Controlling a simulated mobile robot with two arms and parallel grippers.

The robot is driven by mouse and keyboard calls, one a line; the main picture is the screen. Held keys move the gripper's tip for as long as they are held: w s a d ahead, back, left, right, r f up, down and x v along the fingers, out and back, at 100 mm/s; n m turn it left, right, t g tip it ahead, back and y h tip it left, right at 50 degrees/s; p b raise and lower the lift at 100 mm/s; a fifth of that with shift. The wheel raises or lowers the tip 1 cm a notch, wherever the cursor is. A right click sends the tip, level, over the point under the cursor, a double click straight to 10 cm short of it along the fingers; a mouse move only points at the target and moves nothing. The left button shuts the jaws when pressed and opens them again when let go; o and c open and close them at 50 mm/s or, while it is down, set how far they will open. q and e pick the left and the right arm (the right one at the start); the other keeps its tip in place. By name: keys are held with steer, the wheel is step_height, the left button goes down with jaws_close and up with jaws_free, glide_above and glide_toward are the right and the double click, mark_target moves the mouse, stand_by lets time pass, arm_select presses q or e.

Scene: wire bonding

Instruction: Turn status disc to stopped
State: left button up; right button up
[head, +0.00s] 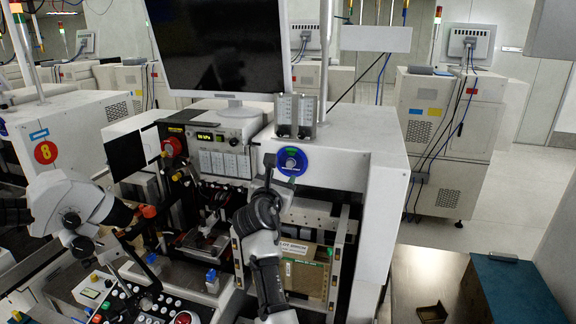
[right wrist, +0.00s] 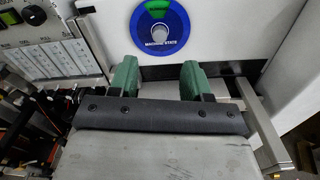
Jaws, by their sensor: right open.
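The status disc (head: 291,153) is a round blue dial on the white machine front, labelled "MACHINE STATE" in the right wrist view (right wrist: 180,28). It has a grey centre knob (right wrist: 159,34) and a green window (right wrist: 157,6) above the knob; its top edge is cut off there. My right gripper (head: 281,173) is in front of the disc and slightly below it. In the right wrist view its two green fingers (right wrist: 159,70) are spread apart with nothing between them, below the knob and apart from it. My left gripper is not in view.
A monitor (head: 218,45) stands above the control panel to the left. A grey two-part holder (head: 296,115) stands on the machine top just above the disc. A microscope (head: 75,205) and a button panel (head: 150,305) are at lower left. Floor (head: 495,225) is clear at right.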

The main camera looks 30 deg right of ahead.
mark_target(290, 165)
steer(key=p+x, duration=0.1)
steer(key=x, duration=0.7)
steer(key=shift+f, duration=0.1)
jaws_close()
